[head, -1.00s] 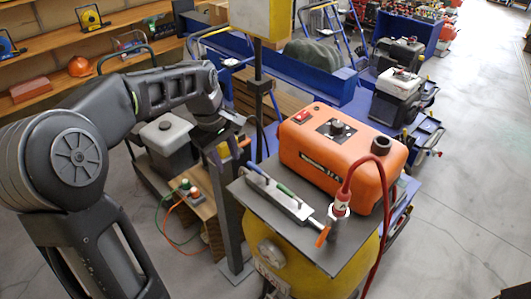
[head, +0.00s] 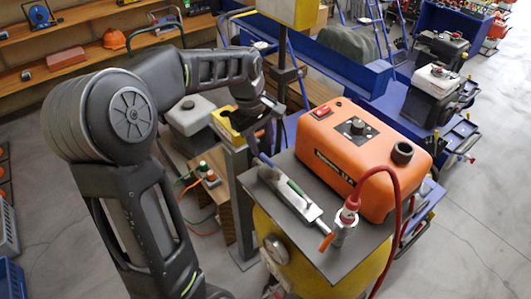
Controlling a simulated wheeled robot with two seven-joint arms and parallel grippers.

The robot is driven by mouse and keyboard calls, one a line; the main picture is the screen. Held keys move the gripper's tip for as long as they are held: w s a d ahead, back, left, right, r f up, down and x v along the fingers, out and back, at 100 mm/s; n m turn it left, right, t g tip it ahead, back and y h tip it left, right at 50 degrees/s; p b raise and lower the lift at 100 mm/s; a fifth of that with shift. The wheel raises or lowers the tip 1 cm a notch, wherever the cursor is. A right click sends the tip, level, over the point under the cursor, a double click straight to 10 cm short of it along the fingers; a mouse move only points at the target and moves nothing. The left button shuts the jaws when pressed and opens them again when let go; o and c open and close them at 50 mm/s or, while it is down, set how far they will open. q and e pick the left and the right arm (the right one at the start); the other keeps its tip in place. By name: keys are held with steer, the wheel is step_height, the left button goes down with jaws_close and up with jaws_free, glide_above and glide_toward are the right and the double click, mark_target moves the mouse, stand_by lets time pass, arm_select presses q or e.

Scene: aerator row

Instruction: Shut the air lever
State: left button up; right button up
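The air lever (head: 325,242) is a small orange handle on a metal valve at the near edge of a grey plate (head: 355,258). It sticks out from the valve toward the lower left. A red hose (head: 383,172) with a red and white fitting (head: 349,212) rises above the valve. My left gripper (head: 268,138) is beyond the plate's left corner, above and left of the lever and apart from it. Its fingers are dark and small against the background, so its opening is unclear. My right gripper is not in view.
An orange pump unit (head: 350,170) stands on the plate. A metal tool with a green grip (head: 296,188) lies left of it. A yellow drum (head: 272,235) is below. A post with a yellow box (head: 230,125) stands close to my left gripper.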

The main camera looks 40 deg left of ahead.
mark_target(266, 158)
arm_select(q)
steer(key=f, duration=0.2)
steer(key=w+f, duration=0.1)
steer(key=f, duration=0.2)
steer(key=shift+d+f+p, duration=0.15)
steer(key=shift+f+p, duration=0.1)
steer(key=shift+p, duration=0.05)
steer(key=shift+c, duration=0.6)
jaws_close()
stand_by(0.5)
